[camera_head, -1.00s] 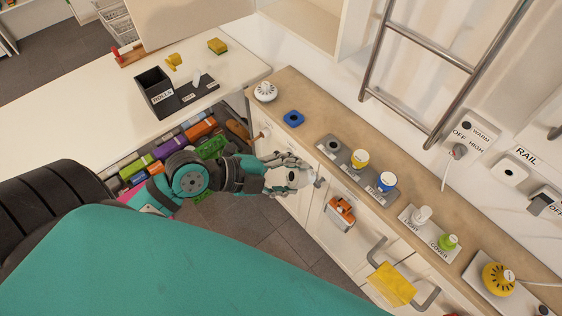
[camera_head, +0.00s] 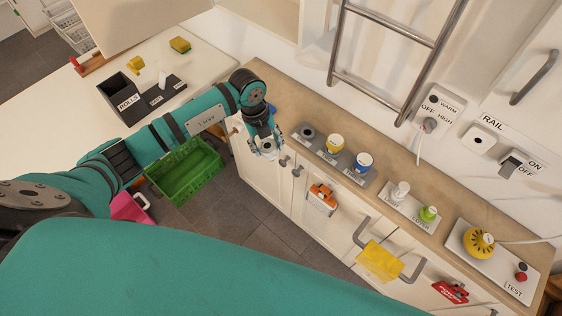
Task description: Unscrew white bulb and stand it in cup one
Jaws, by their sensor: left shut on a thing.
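My left gripper (camera_head: 266,145) is shut on a white rounded thing (camera_head: 268,149), which looks like the white bulb. It hangs at the front edge of the counter, in front of the cabinet face, and the fingers partly hide it. A grey tray (camera_head: 321,154) to the right on the counter has three places. Its leftmost place is an empty dark round opening (camera_head: 308,132). A yellow piece with a white top (camera_head: 335,143) and a blue piece with a white top (camera_head: 363,161) fill the others. The tray labels are too small to read surely. My right gripper is not in view.
Farther right on the counter are a plate with a small white piece (camera_head: 401,189) and a green one (camera_head: 429,213), and a round yellow device (camera_head: 479,243). A ladder (camera_head: 409,38) rises behind. Handles jut from the cabinet front. A green crate (camera_head: 184,173) is below my arm.

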